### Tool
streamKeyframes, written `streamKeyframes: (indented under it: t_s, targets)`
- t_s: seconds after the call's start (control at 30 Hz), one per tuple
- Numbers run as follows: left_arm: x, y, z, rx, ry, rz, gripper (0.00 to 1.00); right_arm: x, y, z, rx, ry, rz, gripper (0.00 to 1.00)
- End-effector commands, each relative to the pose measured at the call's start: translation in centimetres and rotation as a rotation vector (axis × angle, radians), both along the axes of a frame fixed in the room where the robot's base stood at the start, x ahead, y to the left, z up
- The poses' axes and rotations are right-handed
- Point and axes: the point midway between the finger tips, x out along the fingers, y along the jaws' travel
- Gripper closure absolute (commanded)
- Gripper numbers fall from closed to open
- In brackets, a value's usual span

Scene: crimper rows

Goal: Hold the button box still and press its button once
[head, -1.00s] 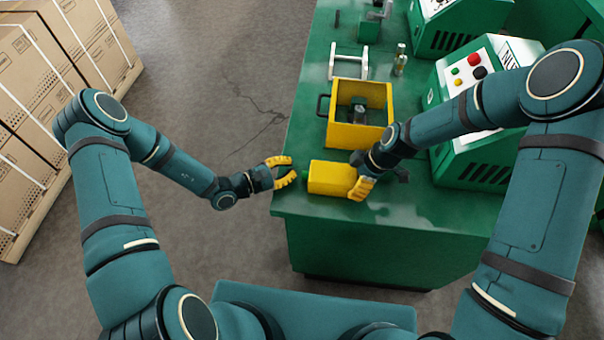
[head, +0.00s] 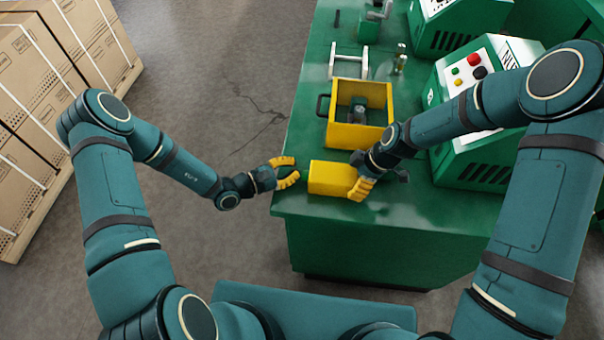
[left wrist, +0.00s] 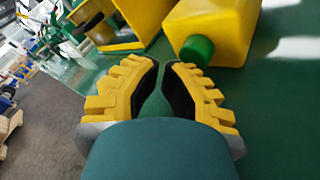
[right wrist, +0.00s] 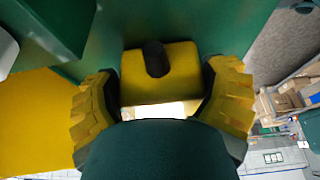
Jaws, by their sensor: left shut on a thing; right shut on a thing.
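The button box (head: 330,178) is a yellow block lying near the table's front left corner. Its round green button (left wrist: 197,50) is on the end facing my left gripper. My right gripper (head: 362,186) is shut on the box's other end; in the right wrist view the end face (right wrist: 180,85) with a black stub sits between its fingers. My left gripper (head: 295,170) is just left of the button end. Its fingers are partly drawn together, and I see nothing clearly held between them. In the left wrist view the button shows just beyond the right fingertip. The head view does not show the button clearly.
A yellow open bin (head: 357,136) with a black handle stands behind the box. Green machines (head: 468,172) stand on the right. A metal frame (head: 348,62) is further back on the green table (head: 330,212). Cartons (head: 40,90) stand on the floor at far left.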

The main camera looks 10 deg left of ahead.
Motion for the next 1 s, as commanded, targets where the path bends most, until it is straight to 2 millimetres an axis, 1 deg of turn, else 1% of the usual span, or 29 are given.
streamKeyframes:
  t_s: [0.03,0.37,1.0]
  targets:
    - [-0.01,0.00,-0.04,0.000,0.000,0.000,1.00,-0.28,-0.12,-0.30,-0.002,0.009,0.000,0.65]
    - [0.00,-0.07,-0.03,0.001,-0.001,0.000,1.00,-0.28,-0.12,-0.30,-0.002,0.009,0.000,0.65]
    - [-0.01,-0.80,-0.02,0.000,-0.001,-0.001,1.00,-0.27,-0.12,-0.30,-0.002,0.009,0.000,0.65]
